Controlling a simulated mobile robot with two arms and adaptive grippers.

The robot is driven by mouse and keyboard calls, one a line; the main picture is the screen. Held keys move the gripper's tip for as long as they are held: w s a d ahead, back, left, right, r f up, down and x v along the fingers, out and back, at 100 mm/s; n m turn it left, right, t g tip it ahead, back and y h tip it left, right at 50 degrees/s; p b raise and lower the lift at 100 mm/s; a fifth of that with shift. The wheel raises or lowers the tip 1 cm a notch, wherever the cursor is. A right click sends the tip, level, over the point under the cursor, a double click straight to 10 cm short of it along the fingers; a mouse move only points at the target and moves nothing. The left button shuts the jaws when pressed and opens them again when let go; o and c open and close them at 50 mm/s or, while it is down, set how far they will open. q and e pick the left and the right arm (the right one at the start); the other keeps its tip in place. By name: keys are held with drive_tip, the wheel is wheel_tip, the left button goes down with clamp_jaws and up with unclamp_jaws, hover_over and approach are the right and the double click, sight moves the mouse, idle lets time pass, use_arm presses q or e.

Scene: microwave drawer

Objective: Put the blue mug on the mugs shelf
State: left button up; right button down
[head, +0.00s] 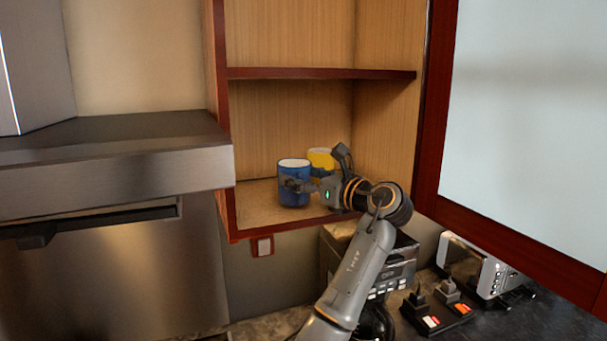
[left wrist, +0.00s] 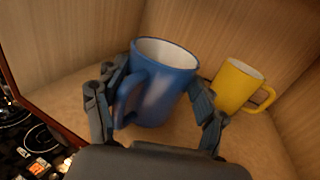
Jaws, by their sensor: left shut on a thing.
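The blue mug (head: 293,184) is upright inside the lower compartment of the open wooden cabinet, at or just above its floor. The mugs shelf (head: 262,216) is the cabinet's lower board. A yellow mug (head: 320,160) stands on it behind and right of the blue one, partly hidden by my gripper. My right gripper is not in view.
An upper shelf board (head: 320,74) runs above the mugs. An open cabinet door (head: 530,130) stands at the right. A steel range hood (head: 110,160) is at the left. Below are a coffee machine (head: 395,270) and a power strip (head: 438,312) on the counter.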

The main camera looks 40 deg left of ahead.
use_arm(q)
drive_tip(key=shift+f, duration=0.4)
idle(0.4)
drive_tip(key=o, duration=1.7)
drive_tip(key=d, duration=0.8)
drive_tip(key=s+d, duration=0.1)
drive_tip(key=d, duration=0.3)
drive_tip(key=shift+s, duration=0.1)
